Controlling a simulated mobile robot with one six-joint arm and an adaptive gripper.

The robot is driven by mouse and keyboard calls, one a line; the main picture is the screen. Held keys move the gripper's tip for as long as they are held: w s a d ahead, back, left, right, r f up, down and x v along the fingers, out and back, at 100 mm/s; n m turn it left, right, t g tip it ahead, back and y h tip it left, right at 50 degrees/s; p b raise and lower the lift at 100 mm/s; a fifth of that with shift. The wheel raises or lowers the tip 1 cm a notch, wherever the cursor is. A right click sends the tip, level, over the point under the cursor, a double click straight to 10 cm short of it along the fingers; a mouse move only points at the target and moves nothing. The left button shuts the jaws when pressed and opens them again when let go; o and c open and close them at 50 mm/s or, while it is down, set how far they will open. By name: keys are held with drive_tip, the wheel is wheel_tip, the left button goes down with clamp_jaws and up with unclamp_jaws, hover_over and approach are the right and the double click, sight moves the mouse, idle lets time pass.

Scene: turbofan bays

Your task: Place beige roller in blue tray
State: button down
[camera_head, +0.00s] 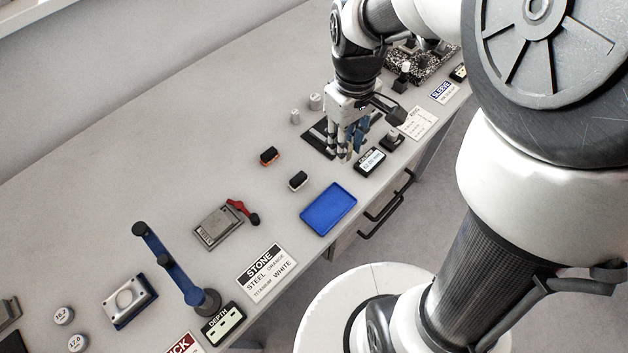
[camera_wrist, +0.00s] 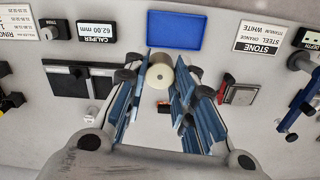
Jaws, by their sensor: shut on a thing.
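The beige roller (camera_wrist: 160,72) shows in the wrist view between my gripper's blue-padded fingers, with its round end and centre hole facing the camera. My gripper (camera_wrist: 160,90) is shut on it. The blue tray (camera_head: 329,209) lies flat and empty near the bench's front edge, below and left of my gripper. It also shows in the wrist view (camera_wrist: 174,31), beyond the roller.
Two small dark-topped blocks (camera_head: 298,181) (camera_head: 269,156) lie left of the tray. A caliper display (camera_head: 370,162) stands right of it, a STONE sign (camera_head: 266,271) below left. A grey block with a red lever (camera_head: 220,228) and a blue-armed stand (camera_head: 165,260) are farther left.

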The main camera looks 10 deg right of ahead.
wheel_tip(320, 180, down, 20)
drive_tip(key=b, duration=0.7)
drive_tip(key=shift+d, duration=0.1)
drive_tip(key=shift+f, duration=0.15)
drive_tip(key=c, duration=1.3)
unclamp_jaws()
wheel_tip(320, 180, up, 12)
drive_tip(key=p, duration=0.4)
drive_tip(key=s+r+m+t, duration=0.1)
drive_tip(key=s+r, duration=0.4)
drive_tip(key=s+r+m+t, duration=0.2)
drive_tip(key=s+r, duration=0.3)
drive_tip(key=s+r+m+t, duration=0.1)
drive_tip(key=s+r+m, duration=0.1)
drive_tip(key=s+r, duration=0.3)
drive_tip(key=shift+r+t, duration=0.3)
drive_tip(key=shift+r, duration=0.05)
